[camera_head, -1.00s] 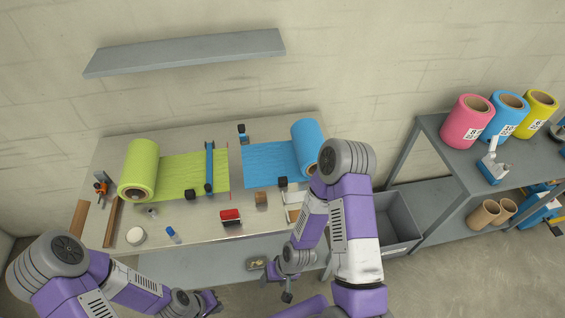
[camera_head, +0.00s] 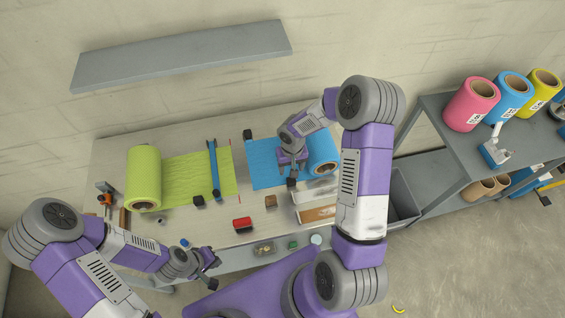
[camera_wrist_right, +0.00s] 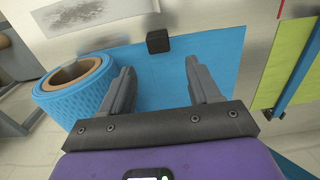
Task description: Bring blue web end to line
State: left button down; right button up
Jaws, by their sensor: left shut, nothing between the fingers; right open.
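The blue web (camera_head: 262,163) lies flat on the table, running left from the blue roll (camera_head: 323,150). Its free end is apart from the green web (camera_head: 190,178), with a thin reddish line (camera_head: 235,184) by the green web's right edge. My right gripper (camera_wrist_right: 161,66) is open above the blue web, beside the roll (camera_wrist_right: 72,92); the arm hides part of the web in the head view. A black block (camera_wrist_right: 159,41) lies at the web's edge beyond the fingers. My left gripper (camera_head: 212,262) is shut and empty near the table's front edge.
A blue bar (camera_head: 213,168) crosses the green web beside the green roll (camera_head: 144,177). A shelf (camera_head: 185,54) hangs on the wall behind; a rack with rolls stands right.

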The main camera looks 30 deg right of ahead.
aim_at(291, 179)
jog(key=f, duration=0.4)
jog(key=s+f, duration=0.1)
jog(key=f, duration=0.2)
jog(key=shift+f, duration=0.1)
jog(key=shift+w, duration=0.1)
grip_shut()
